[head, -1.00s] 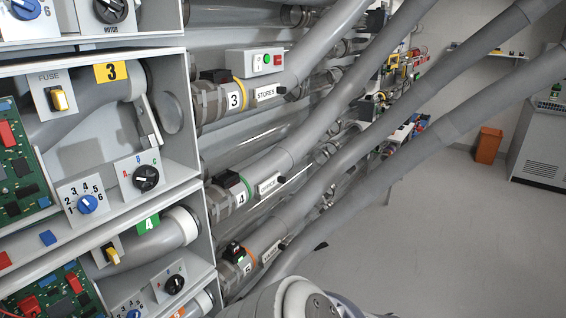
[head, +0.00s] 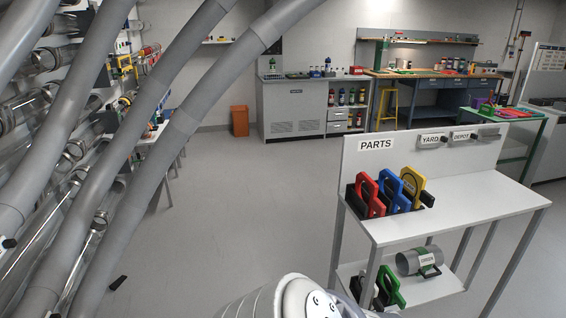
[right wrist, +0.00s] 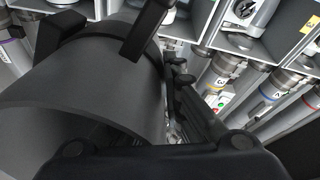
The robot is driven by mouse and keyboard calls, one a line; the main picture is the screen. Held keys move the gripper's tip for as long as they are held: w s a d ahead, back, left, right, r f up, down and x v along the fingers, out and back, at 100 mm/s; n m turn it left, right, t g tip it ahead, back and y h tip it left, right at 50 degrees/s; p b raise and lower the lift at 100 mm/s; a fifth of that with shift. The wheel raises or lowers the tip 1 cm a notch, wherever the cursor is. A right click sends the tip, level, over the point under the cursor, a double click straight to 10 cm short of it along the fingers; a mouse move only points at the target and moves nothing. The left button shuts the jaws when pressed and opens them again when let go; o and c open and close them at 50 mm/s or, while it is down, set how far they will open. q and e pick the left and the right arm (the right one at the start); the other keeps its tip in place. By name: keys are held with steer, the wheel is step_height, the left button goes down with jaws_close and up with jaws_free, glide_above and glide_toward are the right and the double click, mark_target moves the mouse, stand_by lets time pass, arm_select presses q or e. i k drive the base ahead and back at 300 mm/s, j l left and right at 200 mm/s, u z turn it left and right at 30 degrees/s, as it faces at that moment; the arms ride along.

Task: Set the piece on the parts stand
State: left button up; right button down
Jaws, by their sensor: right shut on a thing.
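The parts stand (head: 465,196) is a white table with a back panel marked PARTS, at the right of the head view. Red (head: 370,195), blue (head: 390,188) and yellow (head: 413,187) handled pieces stand in a dark holder at the left of its top. The right part of the top is bare. In the right wrist view my right gripper (right wrist: 165,62) is shut on a large dark grey cylindrical piece (right wrist: 85,90). The head view does not show this piece or the right gripper. My left gripper is in neither view now.
The stand's lower shelf holds a grey tube piece (head: 408,262) and a green-handled piece (head: 392,287). Large grey pipes (head: 150,165) slant across the left. An orange bin (head: 239,120), grey cabinet (head: 290,108) and workbench (head: 440,78) stand behind.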

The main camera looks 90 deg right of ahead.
mark_target(470, 193)
steer(key=k+l+z, duration=0.15)
steer(key=z, duration=0.25)
steer(key=k+l+z, duration=0.25)
steer(key=z, duration=0.15)
steer(key=k+l+z, duration=0.15)
steer(key=l+z, duration=0.15)
steer(key=z, duration=0.15)
steer(key=k+l+z, duration=0.1)
steer(key=l+z, duration=0.6)
steer(key=l, duration=1.85)
steer(key=i+l, duration=0.1)
steer(key=l, duration=0.15)
steer(key=i+l, duration=0.1)
steer(key=l, duration=0.15)
